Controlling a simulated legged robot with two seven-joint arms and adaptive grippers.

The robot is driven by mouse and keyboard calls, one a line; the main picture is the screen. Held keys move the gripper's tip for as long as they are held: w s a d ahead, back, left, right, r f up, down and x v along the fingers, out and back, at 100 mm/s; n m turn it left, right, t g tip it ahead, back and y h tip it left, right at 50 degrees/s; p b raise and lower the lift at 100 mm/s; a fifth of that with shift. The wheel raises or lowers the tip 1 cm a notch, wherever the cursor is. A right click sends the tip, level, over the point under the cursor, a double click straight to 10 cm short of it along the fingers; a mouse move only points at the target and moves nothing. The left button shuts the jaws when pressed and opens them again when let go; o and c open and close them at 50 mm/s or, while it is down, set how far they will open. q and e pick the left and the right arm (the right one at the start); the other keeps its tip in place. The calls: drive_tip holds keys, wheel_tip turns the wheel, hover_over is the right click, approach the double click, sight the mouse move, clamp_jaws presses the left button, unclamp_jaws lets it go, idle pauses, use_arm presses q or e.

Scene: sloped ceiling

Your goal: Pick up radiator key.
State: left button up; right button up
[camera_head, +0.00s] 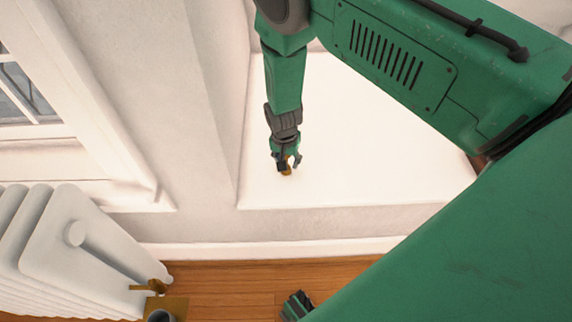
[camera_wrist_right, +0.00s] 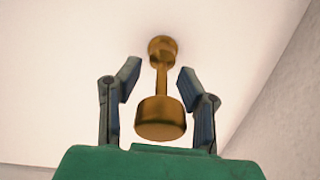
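The radiator key (camera_wrist_right: 160,118) is a brass-coloured piece with a thick round end, a thin shaft and a smaller round end. In the head view the key (camera_head: 287,172) shows as a small brass spot at the white ledge, partly hidden by my right gripper (camera_head: 287,165). In the right wrist view my right gripper (camera_wrist_right: 159,78) is open, with one finger on each side of the key's shaft. Gaps show between both fingers and the key. My left gripper is not identifiable in the head view.
The white ledge (camera_head: 350,150) is otherwise bare, with walls beside it. A white radiator (camera_head: 85,240) with a brass valve (camera_head: 153,286) stands at lower left, under a window (camera_head: 25,95). The wooden floor (camera_head: 230,285) lies below.

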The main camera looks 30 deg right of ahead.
drive_tip(key=shift+a, duration=0.15)
clamp_jaws()
drive_tip(key=shift+r, duration=0.15)
wheel_tip(320, 180, up, 10)
drive_tip(key=p, duration=0.3)
drive_tip(key=shift+f, duration=0.2)
